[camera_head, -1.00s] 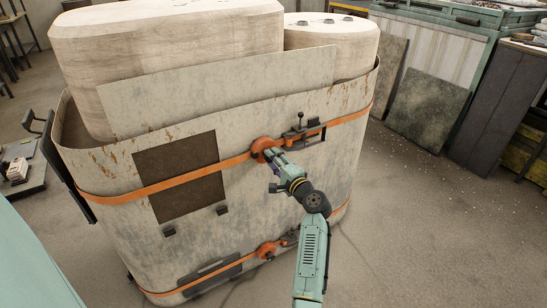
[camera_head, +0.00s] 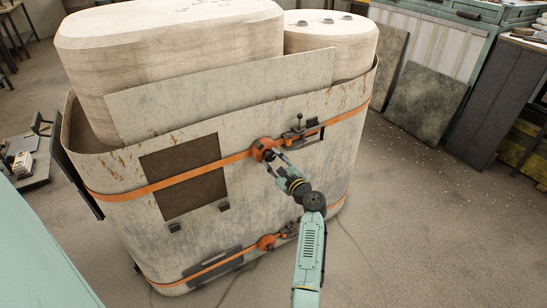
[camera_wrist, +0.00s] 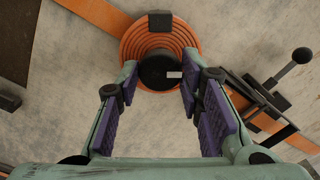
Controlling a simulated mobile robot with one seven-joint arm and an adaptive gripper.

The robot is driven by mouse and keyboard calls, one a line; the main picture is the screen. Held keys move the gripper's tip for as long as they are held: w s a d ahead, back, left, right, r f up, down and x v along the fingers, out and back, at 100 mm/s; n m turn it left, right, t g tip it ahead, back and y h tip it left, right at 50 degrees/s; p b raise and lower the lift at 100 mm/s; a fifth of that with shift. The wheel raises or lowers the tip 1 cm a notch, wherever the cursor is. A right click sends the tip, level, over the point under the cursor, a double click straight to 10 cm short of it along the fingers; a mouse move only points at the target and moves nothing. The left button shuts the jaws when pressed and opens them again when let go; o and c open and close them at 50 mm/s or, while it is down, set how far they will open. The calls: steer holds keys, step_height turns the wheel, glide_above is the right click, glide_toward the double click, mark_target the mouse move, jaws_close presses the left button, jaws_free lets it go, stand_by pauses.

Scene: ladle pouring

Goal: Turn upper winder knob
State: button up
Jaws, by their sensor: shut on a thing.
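The upper winder (camera_head: 261,146) is an orange disc on the upper orange strap, at the front of the large worn pale shell. In the wrist view the ribbed orange winder disc (camera_wrist: 132,42) lies straight ahead, with a dark round knob (camera_wrist: 158,70) at its centre. My gripper (camera_head: 274,157) reaches the winder from the lower right. In the wrist view the fingertips of my gripper (camera_wrist: 157,75) are on either side of the knob and shut on it. The winder's lower part is partly hidden by the knob and fingers.
A lever ratchet (camera_head: 300,131) sits on the upper strap (camera_head: 345,118) just right of the winder. A lower winder (camera_head: 266,243) is on the lower strap beneath.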

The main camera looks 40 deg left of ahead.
steer(key=m, duration=0.4)
steer(key=shift+m, duration=0.4)
steer(key=shift+w, duration=0.1)
stand_by(0.3)
steer(key=o, duration=1.2)
steer(key=v, duration=1.2)
